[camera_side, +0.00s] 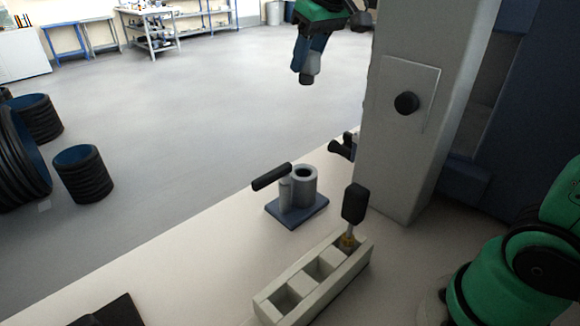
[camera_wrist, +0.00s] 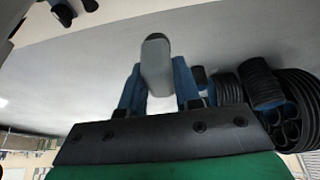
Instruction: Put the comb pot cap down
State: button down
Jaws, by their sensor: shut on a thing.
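My gripper (camera_side: 309,60) is high at the top of the side view, well above the bench and to the left of the grey column. Its blue fingers are shut on a small grey piece, which I take to be the comb pot cap (camera_side: 307,78). In the wrist view the cap (camera_wrist: 156,62) shows as a rounded light grey shape between the two fingers. It touches nothing below it. On the bench, a grey hollow cylinder (camera_side: 304,187) stands on a blue base plate (camera_side: 292,217), beside a thin post with a black bar handle. I cannot tell whether this is the comb pot.
A pale holder (camera_side: 292,280) with three compartments stands at the front; a black-handled tool (camera_side: 355,204) stands in its far one. A grey column (camera_side: 415,110) with a black knob rises behind. Black ridged pipes (camera_side: 83,174) stand on the floor. The bench's left part is mostly clear.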

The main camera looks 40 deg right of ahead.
jog(key=shift+a+r, duration=0.15)
jog(key=shift+r, duration=0.15)
jog(key=s+a+f+n+g+y, duration=0.2)
jog(key=s+a+n, duration=0.6)
jog(key=a, duration=0.4)
jog(key=s+a+f+n+g+y, duration=0.25)
jog(key=s+a+n, duration=0.45)
jog(key=a+n, duration=0.45)
jog(key=shift+m, duration=0.75)
jog(key=f, duration=0.5)
jog(key=a+f, duration=0.1)
jog(key=f, duration=0.9)
jog(key=shift+a+f, duration=0.25)
jog(key=shift+f, duration=2.45)
jog(key=shift+f, duration=0.2)
jog(key=c, duration=0.6)
grip_release()
